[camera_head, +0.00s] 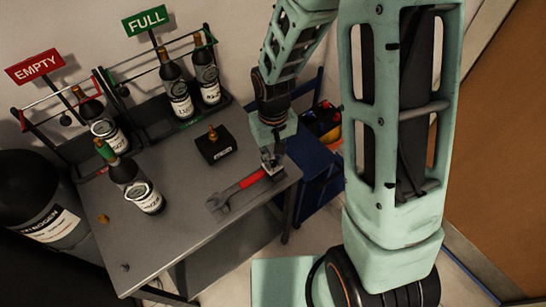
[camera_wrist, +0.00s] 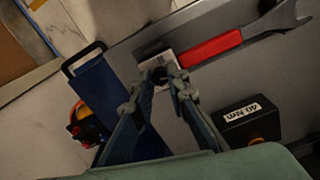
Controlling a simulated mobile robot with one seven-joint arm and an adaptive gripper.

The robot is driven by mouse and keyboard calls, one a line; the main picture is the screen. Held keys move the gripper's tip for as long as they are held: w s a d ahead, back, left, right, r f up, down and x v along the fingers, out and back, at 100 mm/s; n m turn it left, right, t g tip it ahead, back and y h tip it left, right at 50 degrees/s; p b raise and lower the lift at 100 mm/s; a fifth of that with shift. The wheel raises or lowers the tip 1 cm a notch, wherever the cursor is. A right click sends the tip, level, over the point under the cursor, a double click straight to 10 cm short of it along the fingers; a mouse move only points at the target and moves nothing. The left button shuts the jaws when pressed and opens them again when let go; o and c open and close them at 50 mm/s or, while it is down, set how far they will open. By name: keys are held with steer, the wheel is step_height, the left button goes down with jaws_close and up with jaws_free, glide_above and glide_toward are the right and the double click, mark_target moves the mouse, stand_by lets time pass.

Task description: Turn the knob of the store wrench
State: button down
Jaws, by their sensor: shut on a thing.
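The wrench (camera_head: 250,181) lies on the grey table near its right edge, its grey open jaw to the left and its red grip in the middle. It also shows in the wrist view (camera_wrist: 212,48), jaw at the upper right. The knob (camera_wrist: 158,74) is at the handle's tail end, by a pale collar, and is partly hidden by the fingers. My gripper (camera_head: 270,162) points down at that end. In the wrist view my gripper (camera_wrist: 168,80) has its fingertips closed around the knob. The knob's angle and any scale marks are too small to read.
A black box labelled "40 Nm" (camera_head: 216,145) with a brass-coloured top stands left of my gripper. A loose bottle (camera_head: 136,185) stands on the table's left. Racks marked EMPTY (camera_head: 35,66) and FULL (camera_head: 145,20) hold bottles behind. A blue cart (camera_head: 316,170) is at right.

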mark_target(273, 162)
steer(key=c, duration=1.9)
jaws_free()
step_height(273, 162, up, 12)
